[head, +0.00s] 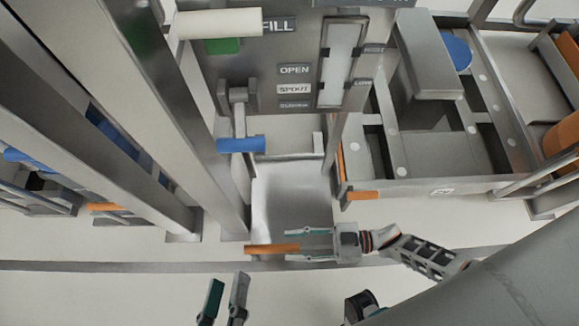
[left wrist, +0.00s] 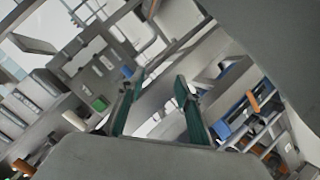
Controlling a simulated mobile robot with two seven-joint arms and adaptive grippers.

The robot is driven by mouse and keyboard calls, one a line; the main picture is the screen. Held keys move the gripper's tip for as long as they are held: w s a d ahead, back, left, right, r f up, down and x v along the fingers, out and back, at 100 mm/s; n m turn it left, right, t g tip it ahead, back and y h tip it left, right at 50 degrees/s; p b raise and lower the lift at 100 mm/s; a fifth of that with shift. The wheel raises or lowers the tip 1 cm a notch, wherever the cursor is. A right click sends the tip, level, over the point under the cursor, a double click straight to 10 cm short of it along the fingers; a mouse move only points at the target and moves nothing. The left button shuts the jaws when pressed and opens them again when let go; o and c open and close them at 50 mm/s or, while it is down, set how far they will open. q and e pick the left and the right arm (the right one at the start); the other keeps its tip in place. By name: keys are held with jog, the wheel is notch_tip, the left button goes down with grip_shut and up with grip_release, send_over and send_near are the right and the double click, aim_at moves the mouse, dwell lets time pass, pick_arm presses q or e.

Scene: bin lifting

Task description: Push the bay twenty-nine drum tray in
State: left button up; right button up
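A pale tray (head: 292,205) sits below the grey machine at the middle of the head view, with an orange handle (head: 268,249) at its near edge. I cannot read a bay number on it. My right gripper (head: 288,246) comes in from the right, its fingers apart on either side of the handle's right end in the picture; I cannot tell whether they touch it. My left gripper (head: 225,283) is at the bottom, open and empty, left of and nearer than the handle. Its parted fingers also show in the left wrist view (left wrist: 160,85).
The grey machine panel (head: 265,95) carries a blue lever (head: 241,145) and a white roller-like bar (head: 217,23) above the tray. Metal posts (head: 175,110) stand to its left. A metal frame unit (head: 430,165) with an orange handle (head: 362,196) stands right. Floor in front is clear.

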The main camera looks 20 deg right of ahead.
aim_at(275, 248)
jog(key=shift+s+d+f+m, duration=0.55)
jog(key=shift+d+f, duration=0.1)
jog(key=shift+d, duration=0.15)
jog(key=shift+b+x, duration=0.5)
jog(key=shift+x, duration=3.3)
jog(key=shift+r, duration=0.2)
